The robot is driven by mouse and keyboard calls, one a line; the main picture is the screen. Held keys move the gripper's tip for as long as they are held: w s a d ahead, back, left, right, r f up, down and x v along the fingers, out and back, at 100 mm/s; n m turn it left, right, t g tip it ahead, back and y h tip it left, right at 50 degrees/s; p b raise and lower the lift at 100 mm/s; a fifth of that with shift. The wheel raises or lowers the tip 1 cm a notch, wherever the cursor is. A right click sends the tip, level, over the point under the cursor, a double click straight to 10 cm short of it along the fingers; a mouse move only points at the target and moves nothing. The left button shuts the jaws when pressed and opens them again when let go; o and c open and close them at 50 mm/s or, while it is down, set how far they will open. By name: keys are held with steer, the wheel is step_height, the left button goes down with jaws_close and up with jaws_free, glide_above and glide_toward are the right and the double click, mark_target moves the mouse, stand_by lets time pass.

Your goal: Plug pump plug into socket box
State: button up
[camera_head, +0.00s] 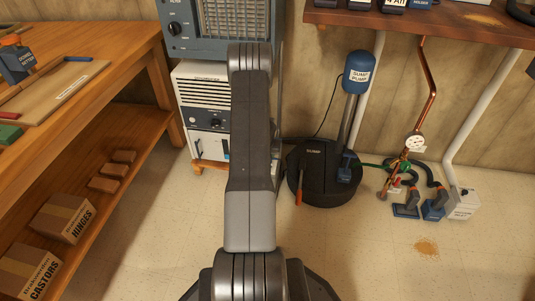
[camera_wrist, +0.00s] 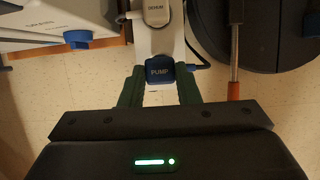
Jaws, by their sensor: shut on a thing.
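In the wrist view my gripper (camera_wrist: 160,82) is shut on the blue pump plug (camera_wrist: 159,72), lettered PUMP, with one green finger at each side. The plug lies over the white socket box (camera_wrist: 157,42), which shows above it and a little below it. I cannot tell whether the plug is seated in the box or just above it. A dark cord runs from the plug to the right. A grey plug (camera_wrist: 155,12), its label seemingly DEHUM, sits on the box farther up. In the head view my arm hides the gripper, plug and socket box.
A white dehumidifier (camera_head: 208,125) stands left of my arm. The black sump lid (camera_head: 322,188) with the blue sump pump (camera_head: 357,72) is to the right. Pipes and hoses (camera_head: 410,170) stand farther right. The front floor is mostly clear.

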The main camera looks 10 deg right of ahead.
steer(key=shift+f+b, duration=1.7)
steer(key=shift+f, duration=0.05)
stand_by(1.9)
steer(key=shift+r, duration=0.1)
stand_by(0.7)
steer(key=o, duration=1.6)
steer(key=shift+o, duration=0.2)
steer(key=shift+r+p, duration=3.55)
steer(key=shift+p, duration=0.2)
steer(key=shift+f, duration=0.15)
step_height(320, 180, down, 6)
steer(key=b, duration=0.6)
steer(key=shift+f+b, duration=0.2)
steer(key=shift+b, duration=0.2)
